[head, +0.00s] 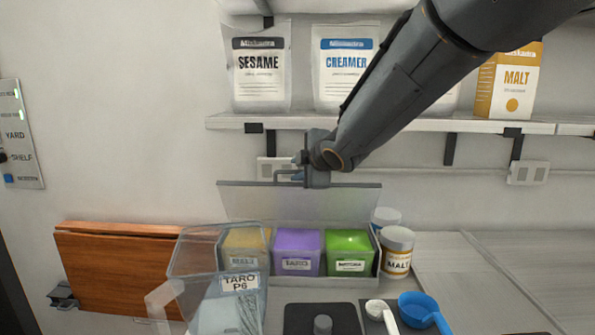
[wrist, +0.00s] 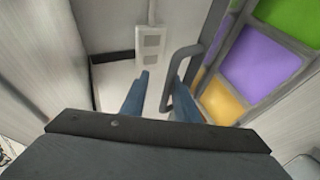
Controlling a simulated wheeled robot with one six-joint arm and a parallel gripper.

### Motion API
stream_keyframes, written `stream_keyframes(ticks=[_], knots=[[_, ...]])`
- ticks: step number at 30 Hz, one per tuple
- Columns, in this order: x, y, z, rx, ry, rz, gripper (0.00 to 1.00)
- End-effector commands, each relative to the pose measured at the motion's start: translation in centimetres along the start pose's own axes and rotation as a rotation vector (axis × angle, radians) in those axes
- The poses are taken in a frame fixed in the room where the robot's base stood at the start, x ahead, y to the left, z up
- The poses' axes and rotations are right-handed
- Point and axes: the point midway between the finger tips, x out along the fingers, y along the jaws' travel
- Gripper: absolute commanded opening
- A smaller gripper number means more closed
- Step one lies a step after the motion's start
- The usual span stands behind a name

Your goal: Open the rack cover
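The rack (head: 375,262) holds a yellow box, a purple box and a green box side by side. Its cover (head: 335,203), a clear greyish panel, is raised above and behind the boxes in the head view. My gripper (head: 300,172) is at the cover's upper edge, beside its handle. In the wrist view, my gripper's blue fingers (wrist: 160,95) are apart. The grey handle (wrist: 172,88) is a loop; its bar passes between the fingers, close to the right one. I cannot tell whether they touch. The purple box (wrist: 262,65) shows at the right there.
A clear container (head: 205,262) labelled TARO stands at front left. A malt jar (head: 397,252) stands right of the rack, with a blue scoop (head: 418,308) in front. The wall shelf (head: 300,121) with bags is above my gripper. The right counter (head: 480,270) is mostly clear.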

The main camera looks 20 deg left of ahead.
Motion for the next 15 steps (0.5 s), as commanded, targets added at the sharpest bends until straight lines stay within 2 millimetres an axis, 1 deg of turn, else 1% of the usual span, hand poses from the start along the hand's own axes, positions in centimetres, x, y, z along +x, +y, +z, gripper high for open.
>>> stream_keyframes(ticks=[9,12,15], knots=[[-4.5,0.0,0.1,-0.002,-0.001,0.001,0.28],[-5.8,0.0,0.1,-0.002,-0.001,0.0,0.28],[-6.6,-0.1,0.1,0.0,-0.002,-0.002,0.28]])
